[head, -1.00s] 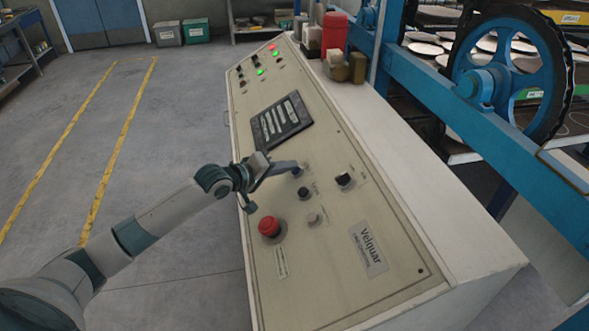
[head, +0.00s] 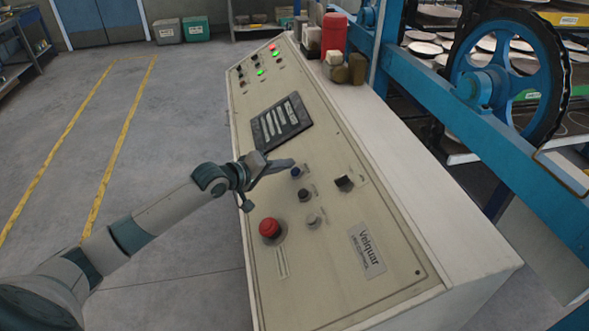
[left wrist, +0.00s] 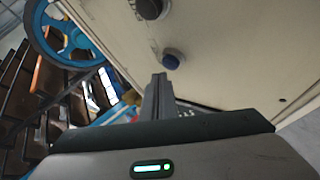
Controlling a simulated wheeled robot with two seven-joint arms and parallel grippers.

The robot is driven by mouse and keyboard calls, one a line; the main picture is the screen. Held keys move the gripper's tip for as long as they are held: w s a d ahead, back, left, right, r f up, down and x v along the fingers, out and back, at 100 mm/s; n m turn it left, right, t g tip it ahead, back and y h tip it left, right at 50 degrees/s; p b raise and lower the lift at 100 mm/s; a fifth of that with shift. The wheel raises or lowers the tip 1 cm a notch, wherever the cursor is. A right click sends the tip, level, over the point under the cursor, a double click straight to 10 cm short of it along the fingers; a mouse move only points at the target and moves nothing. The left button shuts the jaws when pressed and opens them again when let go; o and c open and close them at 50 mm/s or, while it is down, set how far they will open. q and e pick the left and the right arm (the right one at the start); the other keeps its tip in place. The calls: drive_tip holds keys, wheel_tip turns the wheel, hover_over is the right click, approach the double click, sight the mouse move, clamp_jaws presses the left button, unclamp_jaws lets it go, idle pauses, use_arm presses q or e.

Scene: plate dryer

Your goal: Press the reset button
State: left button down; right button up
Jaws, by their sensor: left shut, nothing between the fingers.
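A blue button (head: 296,172) sits on the sloped beige control panel (head: 330,262); it also shows in the left wrist view (left wrist: 172,59). Its label is too small to read, so I cannot confirm which button is the reset. My left gripper (head: 288,164) is shut and empty. Its fingertips are close to the blue button, just above it in the head view, and seem a little apart from it. In the left wrist view the shut fingers (left wrist: 159,82) point toward the button. My right gripper is not in view.
Near the blue button are a black button (head: 305,194), a grey button (head: 313,219), a black selector knob (head: 344,182) and a red mushroom button (head: 269,228). A dark screen (head: 281,121) lies farther up the panel. A blue wheel (head: 505,80) stands at right.

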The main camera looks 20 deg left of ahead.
use_arm(q)
drive_tip(key=r+p, duration=0.1)
drive_tip(key=s+a+r+p, duration=0.1)
drive_tip(key=r+p, duration=0.1)
drive_tip(key=a+r+p, duration=0.1)
drive_tip(key=shift+s+r, duration=0.2)
drive_tip(key=shift+s, duration=0.1)
idle(0.4)
drive_tip(key=shift+f, duration=0.1)
idle(0.9)
